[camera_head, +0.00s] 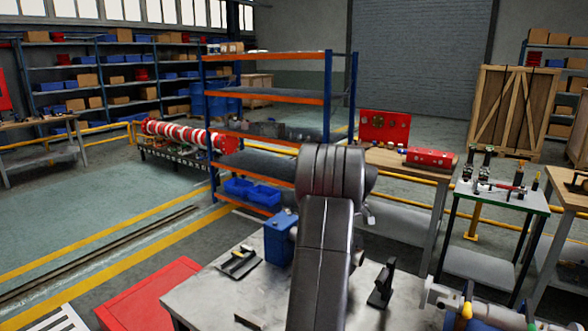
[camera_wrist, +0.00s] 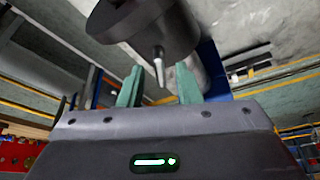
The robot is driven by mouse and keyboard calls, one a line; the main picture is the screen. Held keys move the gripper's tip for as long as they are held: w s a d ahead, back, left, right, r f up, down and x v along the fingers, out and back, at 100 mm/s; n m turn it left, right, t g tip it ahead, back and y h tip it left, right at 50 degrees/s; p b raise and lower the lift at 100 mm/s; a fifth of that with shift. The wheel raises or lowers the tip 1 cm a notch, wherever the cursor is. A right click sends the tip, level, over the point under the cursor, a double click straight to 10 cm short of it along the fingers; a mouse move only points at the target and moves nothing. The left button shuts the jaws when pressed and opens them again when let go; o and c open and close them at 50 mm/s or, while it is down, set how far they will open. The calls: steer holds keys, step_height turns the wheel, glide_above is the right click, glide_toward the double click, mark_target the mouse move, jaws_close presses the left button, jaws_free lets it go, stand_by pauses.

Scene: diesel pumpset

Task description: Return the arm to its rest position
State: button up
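My arm rises through the middle of the head view, with its dark grey links bent at a rounded joint above the grey workbench (camera_head: 215,290). My gripper is hidden behind the arm there. In the wrist view my gripper (camera_wrist: 159,78) shows two pale green fingers standing apart. A dark grey cylinder with a thin metal tip (camera_wrist: 159,62) appears between and beyond the fingers. Gaps show on both sides of the tip, and neither finger seems to touch it. I cannot tell what the cylinder belongs to.
A blue box-shaped unit (camera_head: 279,240) stands on the bench left of my arm, and a black bracket (camera_head: 382,285) stands right of it. An orange and blue shelf (camera_head: 265,95) is behind. A green-edged tool table (camera_head: 500,197) is at right. Floor at left is open.

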stand_by(0.4)
steer(key=b+v, duration=0.2)
steer(key=v, duration=1.1)
steer(key=p+x, duration=0.2)
steer(key=x, duration=1.1)
steer(key=shift+a+f, duration=0.1)
steer(key=shift+f, duration=0.1)
steer(key=shift+w+m, duration=0.1)
steer(key=shift+m, duration=0.3)
steer(key=shift+s+r+m+t+h, duration=0.2)
steer(key=shift+m+t+h, duration=0.15)
steer(key=shift+m, duration=0.25)
steer(key=m, duration=0.1)
steer(key=m+h, duration=0.1)
steer(key=m, duration=0.1)
steer(key=shift+w+a+f+h+b, duration=0.1)
steer(key=shift+h+b, duration=0.15)
steer(key=shift+b, duration=0.05)
steer(key=shift+a+m+h+b, duration=0.1)
steer(key=shift+m+h+b, duration=0.35)
steer(key=shift+m, duration=1.15)
